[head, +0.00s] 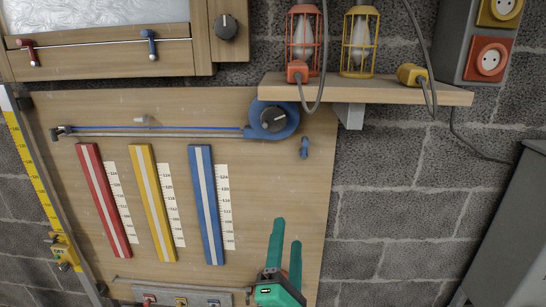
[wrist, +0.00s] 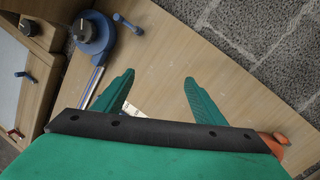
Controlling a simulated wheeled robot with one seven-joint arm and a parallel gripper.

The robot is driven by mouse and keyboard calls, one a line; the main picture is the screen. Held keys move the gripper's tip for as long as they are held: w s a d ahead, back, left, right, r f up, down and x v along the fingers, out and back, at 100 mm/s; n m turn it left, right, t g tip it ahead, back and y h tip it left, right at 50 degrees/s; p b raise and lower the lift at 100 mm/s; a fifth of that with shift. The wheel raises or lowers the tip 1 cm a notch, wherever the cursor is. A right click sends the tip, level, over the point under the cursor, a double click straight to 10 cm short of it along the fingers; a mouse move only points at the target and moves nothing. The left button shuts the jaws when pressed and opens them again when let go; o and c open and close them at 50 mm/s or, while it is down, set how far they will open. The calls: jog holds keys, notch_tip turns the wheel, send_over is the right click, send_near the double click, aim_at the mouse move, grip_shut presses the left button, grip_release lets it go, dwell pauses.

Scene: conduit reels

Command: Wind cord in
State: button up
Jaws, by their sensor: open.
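A blue reel (head: 273,118) with a dark knob in its middle is fixed near the top right of the wooden board (head: 270,185). A blue cord (head: 160,128) runs left from it along a grey rail to a dark fitting (head: 62,131) at the board's left. A small blue peg (head: 304,148) sticks out below and right of the reel. My green gripper (head: 287,234) is open and empty, below the reel at the board's lower right. The wrist view shows the reel (wrist: 92,32) and peg (wrist: 127,23) beyond the fingers (wrist: 159,78), apart from them.
Red (head: 105,200), yellow (head: 152,202) and blue (head: 207,204) strips with number scales stand on the board. A shelf (head: 370,91) with two caged lamps juts out above the peg. A cabinet with a knob (head: 226,27) is at upper left.

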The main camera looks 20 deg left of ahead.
notch_tip(320, 180, up, 9)
jog(key=w+a+n, duration=0.1)
jog(key=a+n, duration=0.1)
jog(key=n, duration=0.4)
jog(key=n+t+y, duration=0.1)
jog(key=n, duration=0.6)
send_near(273, 123)
jog(key=x, duration=0.9)
jog(key=c, duration=1.1)
